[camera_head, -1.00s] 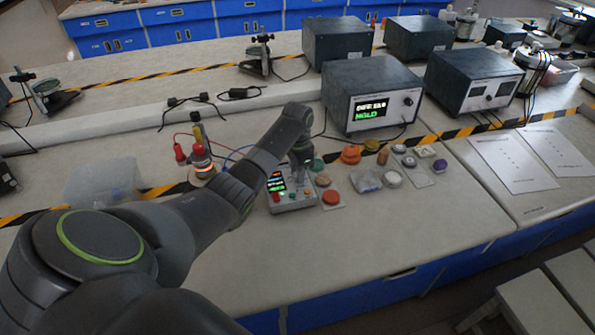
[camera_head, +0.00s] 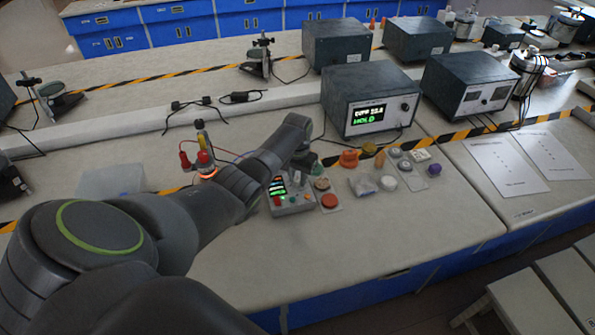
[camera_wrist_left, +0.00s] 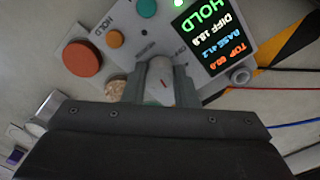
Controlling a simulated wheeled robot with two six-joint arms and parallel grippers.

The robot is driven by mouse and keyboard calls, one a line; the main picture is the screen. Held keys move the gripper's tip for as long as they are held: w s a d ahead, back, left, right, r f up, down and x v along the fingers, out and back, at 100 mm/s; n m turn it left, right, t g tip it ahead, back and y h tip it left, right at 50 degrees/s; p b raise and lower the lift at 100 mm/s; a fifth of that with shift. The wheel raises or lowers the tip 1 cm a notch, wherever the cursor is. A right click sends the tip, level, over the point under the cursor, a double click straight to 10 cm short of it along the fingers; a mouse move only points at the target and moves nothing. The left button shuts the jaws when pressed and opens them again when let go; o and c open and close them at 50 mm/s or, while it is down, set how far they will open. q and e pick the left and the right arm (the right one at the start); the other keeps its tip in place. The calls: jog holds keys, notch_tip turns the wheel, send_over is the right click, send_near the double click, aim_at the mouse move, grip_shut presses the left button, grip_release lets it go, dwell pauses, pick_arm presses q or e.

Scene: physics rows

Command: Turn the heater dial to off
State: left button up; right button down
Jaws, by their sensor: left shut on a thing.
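The control box (camera_head: 293,208) stands on the bench in front of the heater assembly, its lit screen showing in the head view. In the left wrist view its screen (camera_wrist_left: 208,38) reads HOLD, DIFF, BASE and TOP, with coloured buttons beside it. The grey dial (camera_wrist_left: 161,88) has a short red mark on top. My left gripper (camera_wrist_left: 160,90) is shut on this dial, with one finger on each side of it. In the head view my left gripper (camera_head: 297,180) comes down onto the box, and the dial is hard to make out there. My right gripper is not in view.
The heater column (camera_head: 206,168), with an orange glowing ring, stands left of the box with red and blue leads. A red disc (camera_head: 329,201) and several small pieces lie right of it. A meter (camera_head: 370,100) reading HOLD stands behind.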

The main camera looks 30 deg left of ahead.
pick_arm(q)
jog(key=n+p, duration=0.1)
jog(key=n, duration=0.1)
jog(key=n+p, duration=0.1)
jog(key=n, duration=0.2)
jog(key=shift+r+n, duration=0.2)
jog(key=shift+n, duration=0.1)
jog(key=n+p, duration=0.2)
jog(key=n, duration=0.4)
jog(key=shift+w, duration=0.1)
jog(key=n, duration=0.4)
jog(key=shift+n+p, duration=0.4)
jog(key=shift+n, duration=1.9)
jog(key=o, duration=1)
jog(key=shift+f, duration=0.1)
jog(key=shift+p, duration=0.3)
